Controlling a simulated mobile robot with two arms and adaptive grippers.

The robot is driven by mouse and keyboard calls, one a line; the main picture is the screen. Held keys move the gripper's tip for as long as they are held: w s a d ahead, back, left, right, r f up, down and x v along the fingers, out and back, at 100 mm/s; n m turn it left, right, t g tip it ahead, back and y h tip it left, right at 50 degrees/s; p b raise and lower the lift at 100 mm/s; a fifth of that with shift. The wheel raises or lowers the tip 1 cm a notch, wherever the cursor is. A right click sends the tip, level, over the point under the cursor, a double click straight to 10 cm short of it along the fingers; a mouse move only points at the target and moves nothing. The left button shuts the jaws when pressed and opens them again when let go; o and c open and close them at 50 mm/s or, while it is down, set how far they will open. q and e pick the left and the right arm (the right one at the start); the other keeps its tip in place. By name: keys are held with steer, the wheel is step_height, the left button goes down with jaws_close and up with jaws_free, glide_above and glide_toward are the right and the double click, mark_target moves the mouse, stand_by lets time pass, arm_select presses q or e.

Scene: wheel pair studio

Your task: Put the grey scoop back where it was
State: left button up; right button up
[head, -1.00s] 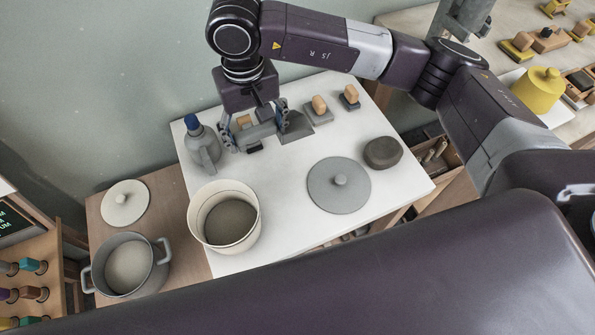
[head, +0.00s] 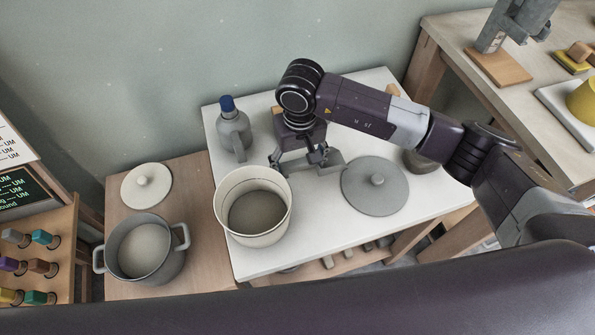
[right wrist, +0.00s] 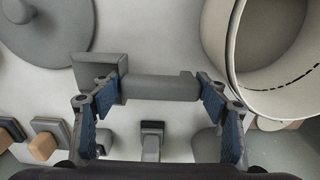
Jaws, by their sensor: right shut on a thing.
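The grey scoop (head: 329,163) is in my right gripper (head: 303,161), above the white tabletop between the cream pot and the grey lid. In the right wrist view the fingers (right wrist: 160,92) are at both ends of its cylindrical handle (right wrist: 160,88). Its squarish scoop end (right wrist: 98,68) points toward the lid side. The arm hides part of the table behind the gripper. My left gripper is in neither view.
The cream pot (head: 224,216) stands close left of the gripper, the grey lid (head: 374,188) close right. A blue-capped grey bottle (head: 234,130) stands behind. Small blocks with wooden grips (right wrist: 45,140) show in the right wrist view. A grey two-handled pot (head: 146,252) is at lower left.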

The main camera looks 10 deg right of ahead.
step_height(320, 180, down, 2)
steer(key=shift+f, duration=0.1)
steer(key=shift+f+b, duration=0.2)
steer(key=shift+b, duration=0.1)
steer(key=shift+a+r, duration=0.1)
steer(key=shift+a, duration=0.05)
steer(key=shift+f, duration=0.25)
steer(key=o, duration=1.6)
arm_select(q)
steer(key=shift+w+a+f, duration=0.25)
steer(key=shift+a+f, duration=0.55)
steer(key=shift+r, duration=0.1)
arm_select(e)
steer(key=shift+r, duration=0.15)
